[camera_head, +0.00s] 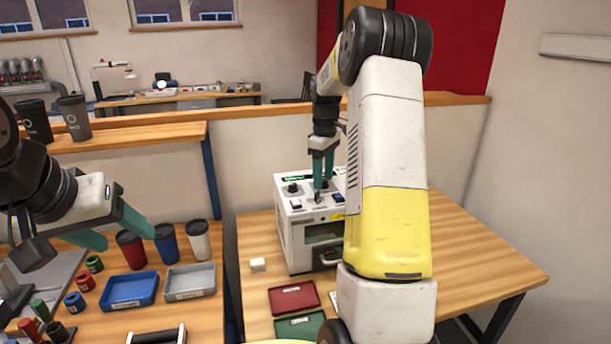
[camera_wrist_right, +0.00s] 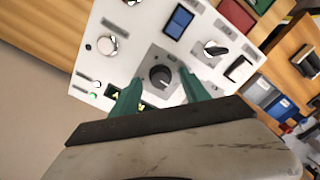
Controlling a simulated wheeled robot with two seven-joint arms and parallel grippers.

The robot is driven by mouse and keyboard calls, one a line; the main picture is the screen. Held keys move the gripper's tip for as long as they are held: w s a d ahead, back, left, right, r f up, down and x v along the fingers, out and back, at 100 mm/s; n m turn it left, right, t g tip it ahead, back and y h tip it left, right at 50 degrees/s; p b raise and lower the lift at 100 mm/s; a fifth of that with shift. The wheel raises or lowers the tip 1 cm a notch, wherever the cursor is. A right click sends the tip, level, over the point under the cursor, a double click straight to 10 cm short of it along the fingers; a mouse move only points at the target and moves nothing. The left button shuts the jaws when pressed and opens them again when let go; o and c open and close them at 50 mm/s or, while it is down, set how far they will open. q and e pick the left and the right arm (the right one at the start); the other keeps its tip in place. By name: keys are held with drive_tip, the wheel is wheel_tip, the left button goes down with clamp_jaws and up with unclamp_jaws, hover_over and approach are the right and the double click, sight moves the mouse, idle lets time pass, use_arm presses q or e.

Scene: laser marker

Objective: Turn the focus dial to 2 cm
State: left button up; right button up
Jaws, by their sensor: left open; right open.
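The white laser marker (camera_head: 297,237) stands on the right table, with dials and switches on its top panel. My right gripper (camera_head: 322,181) points down at this panel, its teal fingers open. In the right wrist view, a dark round dial (camera_wrist_right: 160,76) on a grey plate lies between the spread fingertips (camera_wrist_right: 160,88). Whether the fingers touch it, I cannot tell. A silver dial (camera_wrist_right: 107,45) and another knob (camera_wrist_right: 215,47) sit to either side. Dial labels and settings are too small to read. My left gripper (camera_head: 128,238) is open and empty over the left table.
A blue tray (camera_head: 107,305), a grey tray (camera_head: 172,295) and several cups stand on the left table. My right arm hides the machine's right side.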

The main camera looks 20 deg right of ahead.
drive_tip(key=shift+f, duration=0.2)
clamp_jaws()
idle(0.3)
drive_tip(key=m, duration=0.4)
drive_tip(key=shift+m, duration=2.3)
